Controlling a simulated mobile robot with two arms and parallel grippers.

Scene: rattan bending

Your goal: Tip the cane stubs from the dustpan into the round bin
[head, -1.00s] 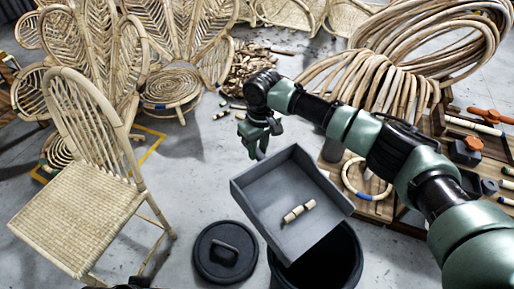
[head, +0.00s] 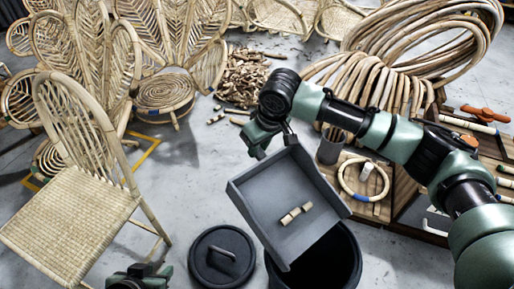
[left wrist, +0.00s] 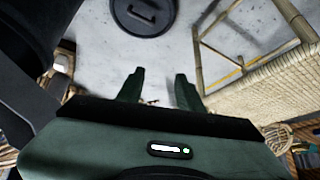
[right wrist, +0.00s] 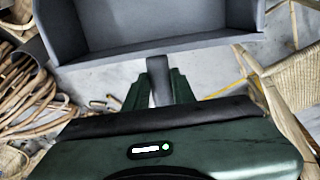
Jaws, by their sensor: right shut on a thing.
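The grey dustpan (head: 262,192) is held above the round bin (head: 345,262), covering part of the bin's mouth. Cane stubs (head: 295,213) lie together on the dustpan floor, towards its lower end. My right gripper (head: 272,138) is at the dustpan's far end. In the right wrist view its fingers are shut on the dustpan handle (right wrist: 159,82). My left gripper (head: 140,278) is low at the bottom edge, left of the bin lid. In the left wrist view its fingers (left wrist: 160,88) are apart with nothing between them.
The round black lid (head: 222,256) lies on the floor left of the bin. A rattan chair (head: 75,190) stands at the left. A pile of cane offcuts (head: 243,78) lies behind. A low wooden bench (head: 380,205) with tools and cane coils stands right.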

